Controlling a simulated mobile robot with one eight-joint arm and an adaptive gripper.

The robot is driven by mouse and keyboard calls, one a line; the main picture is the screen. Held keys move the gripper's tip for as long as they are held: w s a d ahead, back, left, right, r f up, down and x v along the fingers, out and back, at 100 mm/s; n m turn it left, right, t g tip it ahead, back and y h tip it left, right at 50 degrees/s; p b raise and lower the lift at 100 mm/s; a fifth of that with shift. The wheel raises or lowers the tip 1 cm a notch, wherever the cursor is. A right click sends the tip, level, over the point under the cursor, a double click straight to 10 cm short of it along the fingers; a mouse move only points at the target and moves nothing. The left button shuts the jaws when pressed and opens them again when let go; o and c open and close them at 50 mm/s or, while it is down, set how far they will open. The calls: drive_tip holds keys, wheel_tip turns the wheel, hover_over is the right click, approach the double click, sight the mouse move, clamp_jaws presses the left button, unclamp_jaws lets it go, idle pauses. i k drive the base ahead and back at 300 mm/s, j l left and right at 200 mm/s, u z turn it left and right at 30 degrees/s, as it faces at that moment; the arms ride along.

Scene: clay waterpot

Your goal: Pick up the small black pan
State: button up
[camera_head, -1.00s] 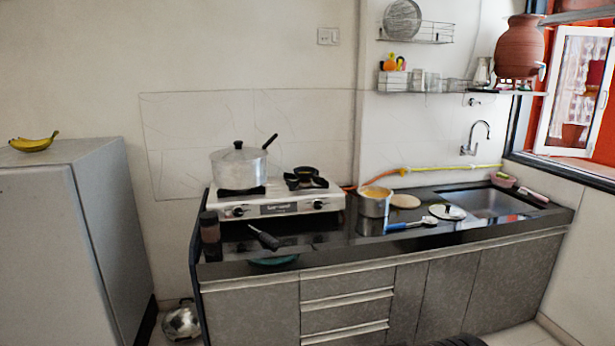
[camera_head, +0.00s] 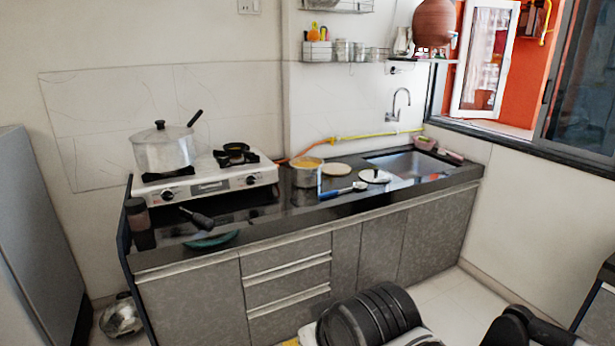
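My gripper cannot be made out in this view. Black rounded parts of my arm show at the bottom edge, well in front of the counter and apart from the pan.
A lidded silver pot (camera_head: 162,148) stands on the left burner. The black counter (camera_head: 265,215) also holds a dark jar (camera_head: 138,213), a black-handled utensil (camera_head: 197,217), a metal pot (camera_head: 307,174), a blue-handled ladle (camera_head: 343,190) and a sink (camera_head: 405,164). Floor shows at right.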

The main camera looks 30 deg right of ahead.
sight(241, 151)
drive_tip(key=i+l, duration=0.25)
drive_tip(key=i, duration=0.2)
drive_tip(key=i+l, duration=0.2)
drive_tip(key=i, duration=0.25)
drive_tip(key=i+l, duration=0.25)
drive_tip(key=i, duration=0.2)
drive_tip(key=i+l, duration=0.2)
drive_tip(key=i, duration=0.25)
drive_tip(key=i+l, duration=0.25)
drive_tip(key=i, duration=0.2)
drive_tip(key=i+l, duration=0.25)
drive_tip(key=i, duration=0.2)
